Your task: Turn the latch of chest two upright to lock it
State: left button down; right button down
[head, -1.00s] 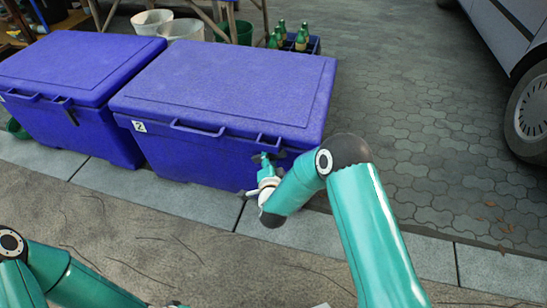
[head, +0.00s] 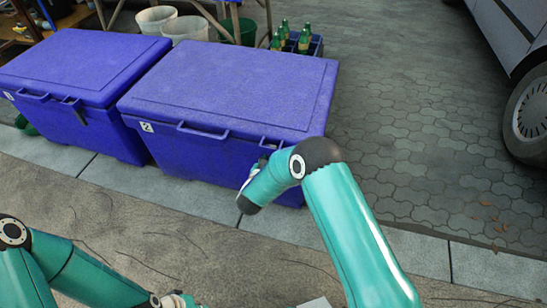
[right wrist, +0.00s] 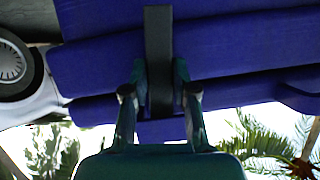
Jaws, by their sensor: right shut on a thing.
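Chest two (head: 215,82) is the right-hand blue chest, marked with a 2, its lid closed. Its latch (right wrist: 158,30) is a dark flat bar in the right wrist view, which looks upside down. The bar stands nearly vertical in that picture, across the chest's horizontal edges. My right gripper (right wrist: 160,85) is shut on the latch, one finger on each side. In the head view my right wrist hides most of the gripper and the latch.
Another blue chest (head: 75,62) stands close on the left with a dark latch (head: 76,112). Buckets (head: 185,28) and a crate of green bottles (head: 300,42) are behind. A car (head: 515,70) is at the right. The paving (head: 420,150) right of chest two is clear.

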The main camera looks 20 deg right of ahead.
jog(key=shift+s+a+f+n, duration=0.25)
jog(key=shift+f+n, duration=0.1)
jog(key=shift+n, duration=0.15)
jog(key=shift+d+f, duration=0.1)
jog(key=c, duration=1.1)
grip_release()
jog(key=shift+w, duration=0.1)
jog(key=shift+o, duration=0.9)
jog(key=shift+d+r+p, duration=0.1)
jog(key=shift+r+p, duration=0.1)
jog(key=shift+p, duration=0.1)
jog(key=v, duration=1.1)
jog(key=shift+a+r, duration=0.15)
jog(key=shift+a, duration=0.35)
jog(key=shift+g+h, duration=0.3)
